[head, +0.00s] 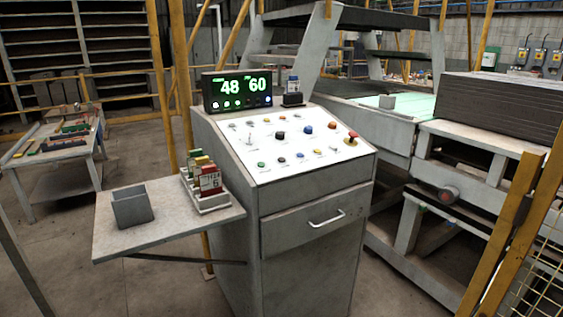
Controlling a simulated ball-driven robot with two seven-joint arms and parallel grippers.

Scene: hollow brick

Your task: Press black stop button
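The control console's sloped white panel (290,148) carries several coloured buttons. A larger black button (280,135) sits near the panel's middle, left of a blue button (308,128). A smaller dark button (282,160) sits lower, in the front row. Labels are too small to read, so I cannot tell which one is marked stop. A red mushroom button (353,136) on a yellow base is at the panel's right edge. Neither of my grippers is in view.
A display (238,90) reading 48 and 60 stands behind the panel. A side shelf (170,216) at left holds a grey holder (132,207) and a tray of small boxes (212,203). A drawer (315,222) is shut below. Yellow posts (505,240) stand at right.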

